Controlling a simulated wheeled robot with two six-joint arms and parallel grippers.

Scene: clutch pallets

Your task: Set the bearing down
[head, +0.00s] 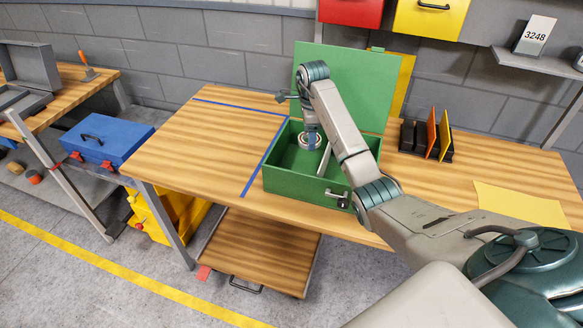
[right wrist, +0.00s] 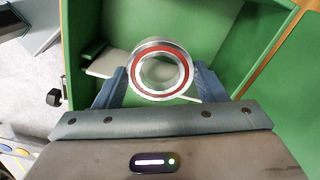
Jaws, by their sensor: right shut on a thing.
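The bearing (head: 309,147) is a silver ring with a red-brown band, seen close up in the right wrist view (right wrist: 160,94). My right gripper (head: 309,132) reaches down into the open green box (head: 292,188) on the wooden bench, near the box's left side. In the right wrist view its blue fingers (right wrist: 162,82) are shut on the bearing from both sides. The bearing is over or within the box; whether it touches the floor I cannot tell. My left gripper is not in view.
A grey bar (head: 325,159) lies in the box beside the gripper. The raised green lid (head: 362,85) stands behind. Blue tape (head: 238,108) marks a clear bench area on the left. A dark rack (head: 427,139) and yellow sheet (head: 520,205) are to the right.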

